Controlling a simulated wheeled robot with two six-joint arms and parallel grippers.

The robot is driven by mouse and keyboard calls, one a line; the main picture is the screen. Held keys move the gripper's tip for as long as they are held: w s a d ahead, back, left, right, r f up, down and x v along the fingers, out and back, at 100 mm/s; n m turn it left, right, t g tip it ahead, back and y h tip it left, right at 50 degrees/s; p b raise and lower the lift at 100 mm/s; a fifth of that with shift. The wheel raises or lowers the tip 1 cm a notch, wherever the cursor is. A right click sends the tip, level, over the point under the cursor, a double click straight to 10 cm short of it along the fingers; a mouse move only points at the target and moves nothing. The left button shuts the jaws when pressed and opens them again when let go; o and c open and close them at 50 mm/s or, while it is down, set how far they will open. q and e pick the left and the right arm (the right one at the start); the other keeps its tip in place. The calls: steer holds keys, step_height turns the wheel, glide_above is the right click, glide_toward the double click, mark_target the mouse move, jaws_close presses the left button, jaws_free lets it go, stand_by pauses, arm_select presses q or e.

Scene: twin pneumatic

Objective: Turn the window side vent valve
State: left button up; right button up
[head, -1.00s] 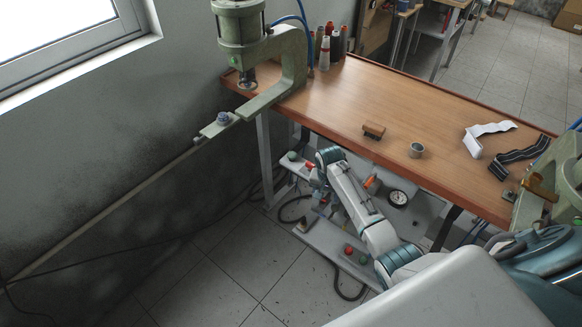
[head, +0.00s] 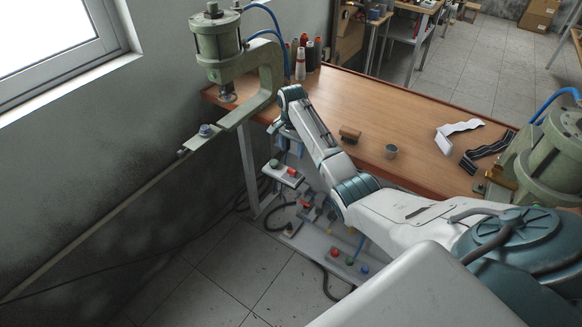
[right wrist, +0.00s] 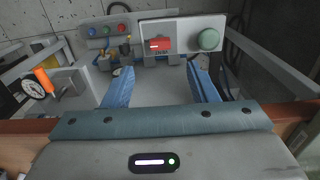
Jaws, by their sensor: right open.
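The window-side press (head: 215,45) stands at the left end of the wooden table, with valve and control parts on the frame below. My right gripper (head: 287,147) points down beside the table's left end, above these parts. In the right wrist view my right gripper (right wrist: 160,68) is open and empty, its two blue fingers apart. Ahead of them is a white box (right wrist: 148,28) with a red part (right wrist: 162,45) and a green knob (right wrist: 208,39). An orange handle (right wrist: 45,82) is beside a gauge (right wrist: 34,89) at left. I cannot tell which part is the vent valve. My left gripper is out of view.
The wooden table's edge (head: 415,185) is close to my right arm. A second press (head: 552,150) stands at right. A lower rail carries several coloured buttons (head: 350,260).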

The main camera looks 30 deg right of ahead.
mark_target(292, 170)
step_height(292, 170, down, 10)
steer(key=shift+r+p, duration=0.15)
steer(key=shift+p, duration=0.4)
steer(key=c, duration=1)
